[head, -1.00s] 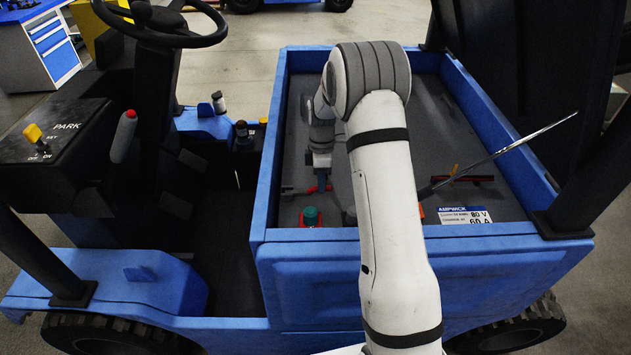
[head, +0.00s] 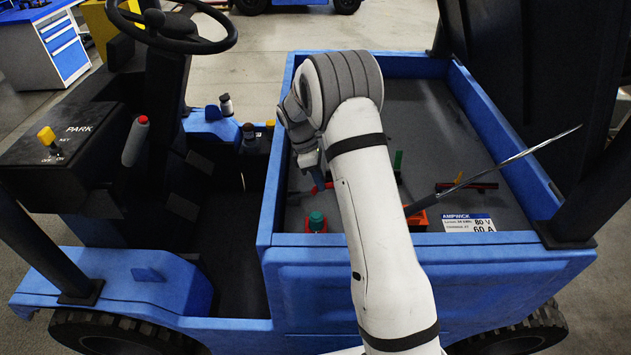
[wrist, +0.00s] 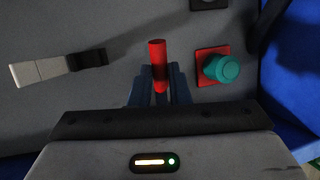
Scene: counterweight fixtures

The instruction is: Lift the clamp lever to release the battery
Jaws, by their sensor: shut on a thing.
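The battery's dark grey top (head: 425,110) lies inside the blue truck body, with an "80 V, 60 A" label (head: 468,223) near its front edge. My gripper (head: 319,179) is over the left side of this bay. It is shut on a red lever handle (wrist: 157,58), which stands between the two dark blue fingers in the wrist view. In the head view the red handle (head: 321,187) shows tilted just below the fingers. The lever's base and pivot are hidden behind my gripper, so I cannot tell how far it is raised.
A teal knob on a red square base (head: 317,222) sits close to my gripper. A light grey and black part (wrist: 58,68) lies left of the handle in the wrist view. A prop rod (head: 500,165) crosses the bay's right side. Blue walls (head: 272,165) edge the bay.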

